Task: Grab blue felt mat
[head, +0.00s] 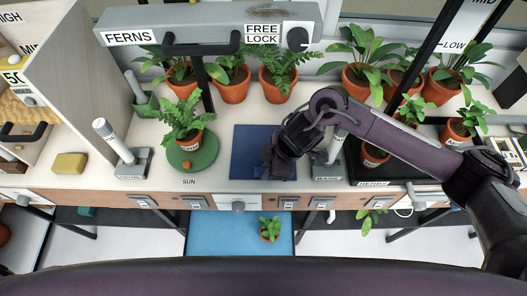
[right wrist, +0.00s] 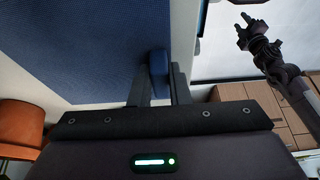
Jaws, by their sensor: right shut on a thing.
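The dark blue felt mat (head: 250,148) lies on the white bench top in the middle of the head view. My right gripper (head: 278,165) is at the mat's right part and covers some of it. In the right wrist view the mat (right wrist: 90,45) fills the upper left, and my right gripper (right wrist: 158,85) is shut on a small blue tab at its edge. Another arm's gripper, likely my left one (right wrist: 246,32), shows small at the upper right of the right wrist view; its jaws are too small to judge.
A potted fern on a green round stand (head: 196,155) is left of the mat. A labelled grey lever (head: 328,160) stands close right of my gripper. Several potted plants line the back. A yellow sponge (head: 69,163) lies far left. A lighter blue surface (head: 215,232) with a small plant is below.

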